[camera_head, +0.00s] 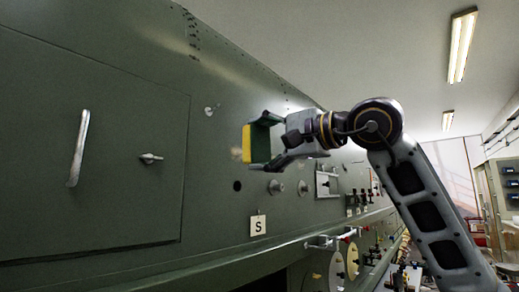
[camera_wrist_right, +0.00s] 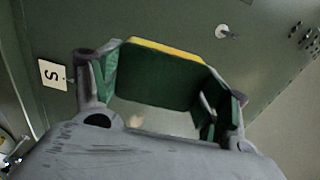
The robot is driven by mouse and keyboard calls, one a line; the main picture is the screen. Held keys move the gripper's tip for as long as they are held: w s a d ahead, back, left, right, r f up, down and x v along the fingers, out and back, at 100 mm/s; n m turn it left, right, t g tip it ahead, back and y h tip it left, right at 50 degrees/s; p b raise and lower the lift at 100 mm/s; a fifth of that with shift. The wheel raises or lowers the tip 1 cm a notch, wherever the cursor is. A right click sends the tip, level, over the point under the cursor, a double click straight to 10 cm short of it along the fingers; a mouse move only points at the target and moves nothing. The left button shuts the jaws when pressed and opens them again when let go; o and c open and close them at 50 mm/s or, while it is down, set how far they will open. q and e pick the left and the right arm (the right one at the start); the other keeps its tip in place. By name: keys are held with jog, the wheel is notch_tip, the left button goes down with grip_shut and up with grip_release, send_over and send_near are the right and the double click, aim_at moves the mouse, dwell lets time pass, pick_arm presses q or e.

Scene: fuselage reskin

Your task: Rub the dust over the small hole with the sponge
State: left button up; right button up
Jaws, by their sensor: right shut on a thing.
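The sponge, yellow on one face and green on the rest, is in my right gripper (camera_head: 272,142). In the head view its yellow face (camera_head: 248,143) is turned toward the green fuselage panel (camera_head: 215,215); I cannot tell if it touches. In the wrist view my right gripper (camera_wrist_right: 160,80) has its fingers at both ends of the sponge (camera_wrist_right: 155,72). A faint pale dust smudge (camera_head: 236,152) shows just left of the sponge. A small dark hole (camera_head: 237,186) lies below the smudge. My left gripper is not in view.
A hatch with a handle (camera_head: 78,148) and a latch (camera_head: 150,158) is at the left. A small metal fitting (camera_head: 210,109) is above the sponge. An "S" label (camera_head: 257,225) and round knobs (camera_head: 276,187) are below. A ledge with several parts runs along the lower right.

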aim_at(239, 153)
jog(key=shift+a, duration=0.15)
jog(key=shift+p+x, duration=0.4)
jog(key=shift+x, duration=0.6)
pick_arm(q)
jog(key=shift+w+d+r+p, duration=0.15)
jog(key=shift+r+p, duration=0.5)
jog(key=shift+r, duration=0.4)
pick_arm(e)
jog(key=shift+x, duration=1.95)
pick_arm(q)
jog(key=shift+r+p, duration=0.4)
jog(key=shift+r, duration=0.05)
pick_arm(e)
jog(key=shift+x, duration=0.95)
jog(key=shift+w, duration=0.15)
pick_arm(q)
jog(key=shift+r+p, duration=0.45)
pick_arm(e)
jog(key=shift+w+d, duration=1.2)
jog(key=shift+d, duration=0.2)
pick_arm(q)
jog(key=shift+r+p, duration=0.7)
pick_arm(e)
jog(key=shift+w+d, duration=1.25)
jog(key=shift+w, duration=0.15)
